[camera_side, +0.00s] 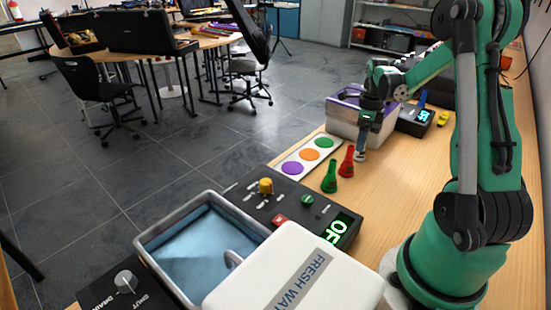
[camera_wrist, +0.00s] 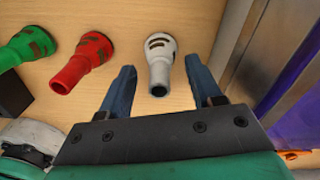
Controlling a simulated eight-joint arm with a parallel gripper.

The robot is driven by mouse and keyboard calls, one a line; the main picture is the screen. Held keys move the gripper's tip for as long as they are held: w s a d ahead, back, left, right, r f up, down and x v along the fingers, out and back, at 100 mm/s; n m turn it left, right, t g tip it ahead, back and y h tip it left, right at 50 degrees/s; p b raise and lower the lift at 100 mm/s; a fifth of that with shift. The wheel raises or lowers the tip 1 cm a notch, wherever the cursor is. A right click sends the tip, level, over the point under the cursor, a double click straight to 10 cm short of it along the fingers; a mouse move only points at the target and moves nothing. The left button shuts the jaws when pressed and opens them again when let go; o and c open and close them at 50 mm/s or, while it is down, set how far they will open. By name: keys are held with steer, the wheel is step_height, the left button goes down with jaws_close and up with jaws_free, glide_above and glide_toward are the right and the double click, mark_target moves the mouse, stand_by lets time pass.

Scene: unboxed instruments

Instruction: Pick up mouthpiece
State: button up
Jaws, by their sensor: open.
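Three mouthpieces stand in a row on the wooden table: a green one (camera_side: 329,177), a red one (camera_side: 347,162) and a white one. In the wrist view, the white mouthpiece (camera_wrist: 159,68) shows between the fingertips of my gripper (camera_wrist: 161,72), with a visible gap on each side. The red mouthpiece (camera_wrist: 84,62) and green mouthpiece (camera_wrist: 27,45) are left of the fingers. My gripper (camera_side: 361,145) is open and points down at the white mouthpiece in the side view, where its fingers partly hide that piece. I cannot tell the exact height gap.
A card with purple, orange and green dots (camera_side: 289,167) lies left of the mouthpieces. A grey and purple bin (camera_side: 345,126) stands close behind my gripper. A black control box (camera_side: 285,199) and a water basin (camera_side: 160,235) are in front.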

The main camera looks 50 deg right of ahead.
jaws_close()
